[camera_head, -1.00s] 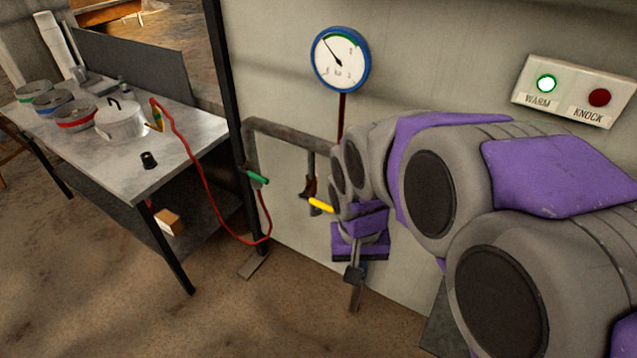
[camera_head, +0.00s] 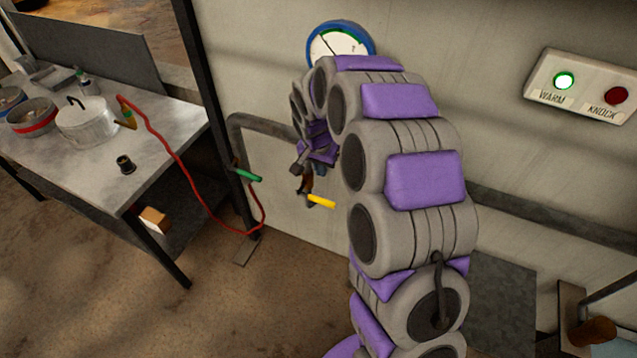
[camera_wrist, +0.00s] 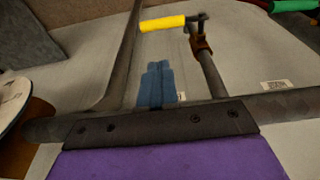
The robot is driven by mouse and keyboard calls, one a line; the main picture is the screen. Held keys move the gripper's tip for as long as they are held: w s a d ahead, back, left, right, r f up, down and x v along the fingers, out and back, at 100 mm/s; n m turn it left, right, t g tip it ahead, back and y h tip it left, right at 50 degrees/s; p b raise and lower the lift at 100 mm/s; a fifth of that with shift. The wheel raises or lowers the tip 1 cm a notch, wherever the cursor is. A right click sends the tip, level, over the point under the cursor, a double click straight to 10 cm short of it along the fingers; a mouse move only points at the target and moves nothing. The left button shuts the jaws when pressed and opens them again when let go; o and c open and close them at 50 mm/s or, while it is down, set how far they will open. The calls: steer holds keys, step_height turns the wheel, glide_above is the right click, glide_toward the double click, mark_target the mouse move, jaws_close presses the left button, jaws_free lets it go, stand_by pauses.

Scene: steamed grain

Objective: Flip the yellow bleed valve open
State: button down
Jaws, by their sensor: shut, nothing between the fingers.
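The yellow bleed valve handle (camera_head: 321,201) sticks out to the right, sloping slightly down, from a brownish fitting on the pipe drop at the wall. In the wrist view the yellow handle (camera_wrist: 163,24) lies near the top, joined to the pipe fitting (camera_wrist: 201,44).
A blue-rimmed gauge (camera_head: 340,42) is on the wall, partly behind my arm. A green valve handle (camera_head: 248,174) with a red hose (camera_head: 184,170) is left of the yellow one. A table (camera_head: 70,165) with a pot (camera_head: 87,122) stands left. A lit WARM lamp (camera_head: 564,81) is upper right.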

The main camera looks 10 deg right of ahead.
mark_target(321, 199)
steer(key=shift+w+a+f, duration=0.1)
steer(key=shift+w+f, duration=0.05)
steer(key=shift+w, duration=0.5)
steer(key=f, duration=0.4)
steer(key=f+b, duration=0.1)
steer(key=f, duration=0.3)
steer(key=w+d+f+b, duration=0.1)
steer(key=f, duration=0.3)
steer(key=shift+w+f, duration=0.1)
steer(key=shift+f, duration=0.2)
steer(key=shift+a+f+b, duration=0.1)
steer(key=shift+f+b, duration=0.25)
steer(key=shift+f, duration=0.25)
